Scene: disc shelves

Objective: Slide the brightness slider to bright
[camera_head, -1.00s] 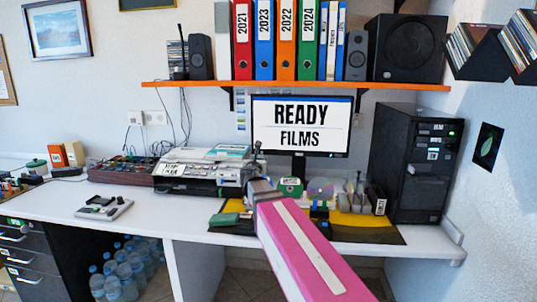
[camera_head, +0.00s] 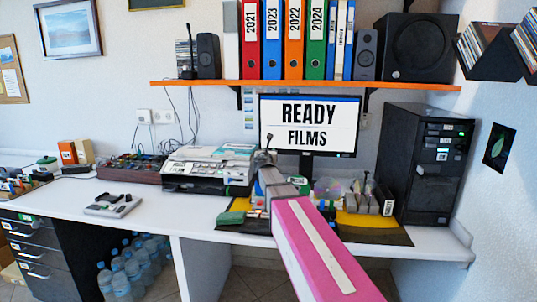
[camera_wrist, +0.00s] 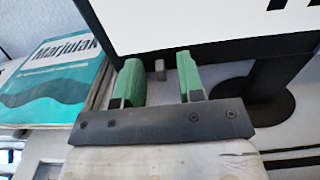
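The monitor (camera_head: 309,126) reads "READY FILMS"; its lower edge also crosses the wrist view (camera_wrist: 150,45). A small grey block (camera_wrist: 159,70) shows at the monitor's lower edge, between my green fingers; it may be the slider knob, but no label is readable. My gripper (camera_wrist: 160,80) is open, with a clear gap between the fingers and nothing visibly clamped. In the head view my gripper (camera_head: 264,158) is in front of the monitor's lower left corner, its fingers too small to make out. I cannot tell whether either finger touches the block.
A teal "Marjulak" booklet (camera_wrist: 62,82) lies left of my fingers. The monitor's dark stand (camera_wrist: 265,100) is at the right. A printer-like machine (camera_head: 207,170) stands left of the arm, and a black computer tower (camera_head: 425,160) stands right. A grey device (camera_head: 112,204) lies on the open left desk.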

